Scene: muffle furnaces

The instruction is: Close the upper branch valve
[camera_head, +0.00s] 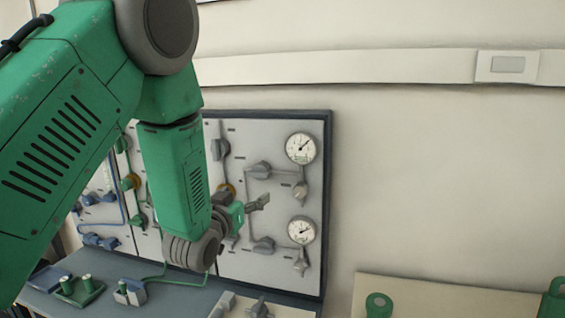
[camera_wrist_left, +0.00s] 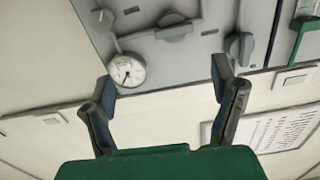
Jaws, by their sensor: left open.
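The grey upper branch valve (camera_head: 260,170) sits on the wall panel, left of the upper round gauge (camera_head: 301,148). In the left wrist view, where the panel appears upside down, the valve (camera_wrist_left: 173,28) lies near the top, beside the gauge (camera_wrist_left: 126,70). My left gripper (camera_head: 256,206) is in front of the panel, lower than the upper valve and above the lower branch valve (camera_head: 263,246). It is open and empty; its fingers (camera_wrist_left: 164,85) are spread wide in the wrist view. I see no contact with the valve. My right gripper is not in view.
A larger grey valve handle (camera_head: 220,148) is left of the upper branch valve. A lower gauge (camera_head: 302,230) is below. My left arm covers part of the panel. A grey bench (camera_head: 185,296) with small fittings stands below.

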